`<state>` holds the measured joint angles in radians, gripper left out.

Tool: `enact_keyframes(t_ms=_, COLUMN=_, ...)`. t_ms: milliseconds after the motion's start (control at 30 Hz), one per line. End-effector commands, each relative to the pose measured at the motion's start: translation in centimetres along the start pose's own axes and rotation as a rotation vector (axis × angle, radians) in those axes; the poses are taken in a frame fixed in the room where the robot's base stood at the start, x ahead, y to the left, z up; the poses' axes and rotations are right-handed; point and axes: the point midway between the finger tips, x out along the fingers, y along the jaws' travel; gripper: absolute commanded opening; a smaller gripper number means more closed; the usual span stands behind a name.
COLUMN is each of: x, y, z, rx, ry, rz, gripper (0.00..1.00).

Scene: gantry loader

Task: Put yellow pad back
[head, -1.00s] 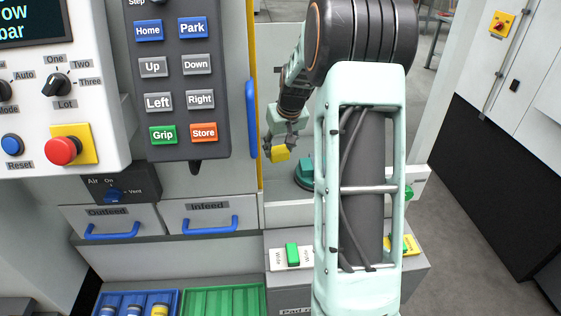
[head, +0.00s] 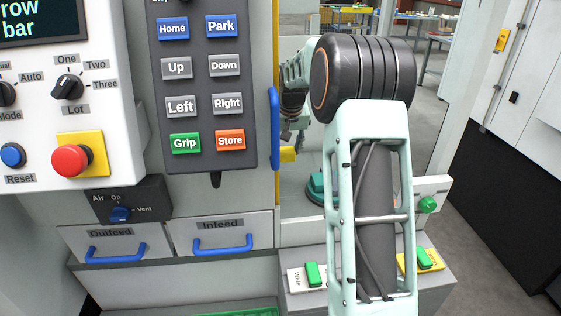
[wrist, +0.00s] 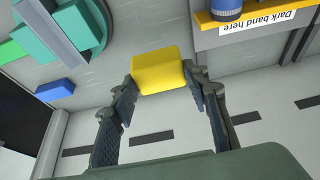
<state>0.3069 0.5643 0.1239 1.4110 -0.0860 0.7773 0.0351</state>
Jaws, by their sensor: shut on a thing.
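The yellow pad (wrist: 160,72) is a small block held between the fingertips of my gripper (wrist: 161,80) in the wrist view. My gripper is shut on it, and the pad appears clear of the surfaces around it. In the head view the pad (head: 288,154) shows only partly, just right of the control panel's yellow edge.
A teal round fixture (wrist: 75,25) and a blue block (wrist: 54,91) lie left of the pad. A yellow strip (wrist: 245,17) labelled "Dark band here" bears a blue cylinder (wrist: 227,9). The button panel (head: 204,90) and blue handle (head: 274,128) stand beside my arm.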

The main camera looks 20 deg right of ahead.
Motion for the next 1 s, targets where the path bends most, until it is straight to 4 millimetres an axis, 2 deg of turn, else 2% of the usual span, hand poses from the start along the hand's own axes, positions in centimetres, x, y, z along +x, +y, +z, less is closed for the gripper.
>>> enact_keyframes(t_ms=200, x=3.0, y=-0.4, z=-2.9, rx=-0.001, ry=-0.002, rz=-0.001, gripper=0.23)
enact_keyframes(t_ms=500, x=8.4, y=-0.6, z=-4.5, rx=0.000, ry=-0.001, rz=0.000, gripper=0.23)
enact_keyframes(t_ms=767, x=9.8, y=-0.7, z=-5.0, rx=-0.001, ry=0.001, rz=0.000, gripper=0.23)
enact_keyframes(t_ms=867, x=10.7, y=-0.8, z=-5.0, rx=-0.001, ry=-0.002, rz=0.000, gripper=0.23)
enact_keyframes(t_ms=1000, x=12.7, y=-0.8, z=-4.0, rx=-0.002, ry=-0.002, rz=0.000, gripper=0.23)
